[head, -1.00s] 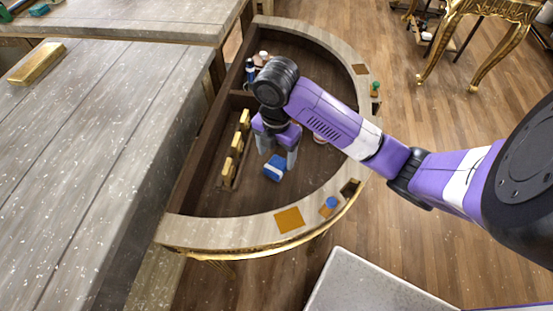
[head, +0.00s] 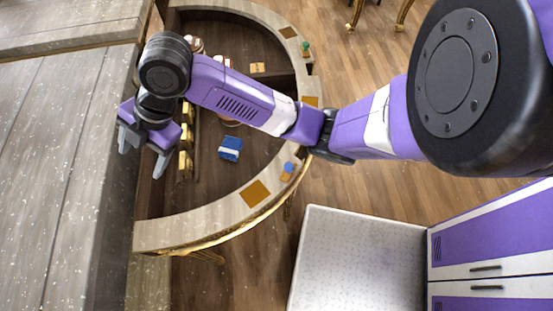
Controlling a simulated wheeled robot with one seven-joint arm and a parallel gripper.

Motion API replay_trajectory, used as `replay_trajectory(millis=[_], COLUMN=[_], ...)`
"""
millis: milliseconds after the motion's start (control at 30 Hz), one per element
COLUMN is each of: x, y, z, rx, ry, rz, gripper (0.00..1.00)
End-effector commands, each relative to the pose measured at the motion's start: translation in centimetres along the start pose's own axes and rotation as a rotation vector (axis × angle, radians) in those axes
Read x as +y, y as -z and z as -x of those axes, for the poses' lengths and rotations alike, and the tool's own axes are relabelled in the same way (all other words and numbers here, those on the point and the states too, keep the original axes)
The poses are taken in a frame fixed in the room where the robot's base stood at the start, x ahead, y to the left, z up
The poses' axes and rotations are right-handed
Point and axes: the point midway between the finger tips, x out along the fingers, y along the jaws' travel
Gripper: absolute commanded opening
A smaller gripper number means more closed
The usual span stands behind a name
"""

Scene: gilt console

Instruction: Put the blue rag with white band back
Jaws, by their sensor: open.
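The blue rag with white band (head: 230,148) lies on the dark floor of the half-round console (head: 190,231), right of the row of gold blocks. It is folded into a small block and nothing touches it. My gripper (head: 141,160) is open and empty.
Gold blocks (head: 185,165) stand in a row between gripper and rag. A dark divider crosses the console behind the rag. Orange squares and a blue knob (head: 289,167) sit on the curved rim. The grey table (head: 60,180) borders the left side.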

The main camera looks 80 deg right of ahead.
Motion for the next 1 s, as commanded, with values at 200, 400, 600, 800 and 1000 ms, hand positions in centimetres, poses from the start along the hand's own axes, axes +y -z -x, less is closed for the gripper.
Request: replay_trajectory(millis=[200, 400, 600, 800, 1000], x=[2.6, 1.9, -2.3, -9.4, -17.6], y=[11.8, 16.3, 15.9, 12.4, 7.3], z=[-1.0, -0.5, -0.5, -0.1, 2.6], rx=[0.336, 0.544, 0.634, 0.618, 0.546], ry=[-0.24, -0.38, -0.48, -0.571, -0.667], rz=[-0.294, -0.617, -0.93, -1.165, -1.263], gripper=[0.72, 0.72, 0.72, 0.72, 0.72])
